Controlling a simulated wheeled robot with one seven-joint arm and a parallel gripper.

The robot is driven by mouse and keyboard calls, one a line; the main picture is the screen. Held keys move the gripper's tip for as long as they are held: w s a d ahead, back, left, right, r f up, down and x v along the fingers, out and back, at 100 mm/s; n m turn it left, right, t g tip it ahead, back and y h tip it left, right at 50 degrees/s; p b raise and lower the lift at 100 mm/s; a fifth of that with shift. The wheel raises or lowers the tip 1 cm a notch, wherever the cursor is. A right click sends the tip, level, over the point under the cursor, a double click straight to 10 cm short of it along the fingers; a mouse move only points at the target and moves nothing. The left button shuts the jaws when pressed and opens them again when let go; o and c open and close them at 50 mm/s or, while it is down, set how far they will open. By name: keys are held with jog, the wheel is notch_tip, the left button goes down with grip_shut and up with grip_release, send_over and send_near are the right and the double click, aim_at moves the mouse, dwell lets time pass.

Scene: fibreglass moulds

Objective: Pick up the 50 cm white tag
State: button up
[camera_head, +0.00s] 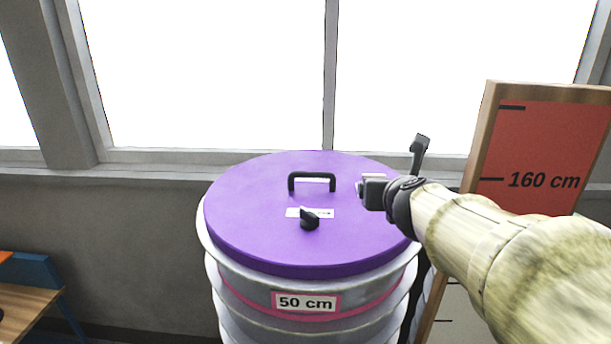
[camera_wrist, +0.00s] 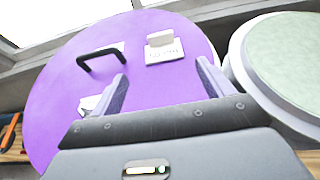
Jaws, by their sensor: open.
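A small white tag (camera_wrist: 164,52) with a raised pale part lies on the purple round lid (camera_head: 262,228). In the wrist view it is ahead of and between my gripper's (camera_wrist: 163,76) two open fingers; its dark print is too blurred to read. Whether the fingers reach around it I cannot tell. In the head view my gripper (camera_head: 362,189) is over the lid's right side, and largely hides that spot. The drum's front has a white label (camera_head: 306,302) reading "50 cm".
A black handle (camera_head: 312,177) stands on the lid, left of my gripper. A wood-framed red board (camera_head: 540,150) marked "160 cm" stands at right. A pale green round top (camera_wrist: 285,60) is right in the wrist view. Windows are behind; a bench (camera_head: 25,302) is at left.

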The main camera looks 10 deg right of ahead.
jog(key=shift+w+f, duration=0.1)
jog(key=shift+w, duration=0.05)
jog(key=shift+a, duration=0.15)
jog(key=shift+w+f, duration=0.2)
jog(key=shift+w, duration=0.05)
jog(key=b+x, duration=0.5)
jog(key=x, duration=0.6)
jog(key=shift+w, duration=0.4)
jog(key=shift+s, duration=0.15)
jog(key=shift+d, duration=0.2)
jog(key=b+x, duration=0.1)
jog(key=x, duration=0.4)
jog(key=shift+d, duration=0.25)
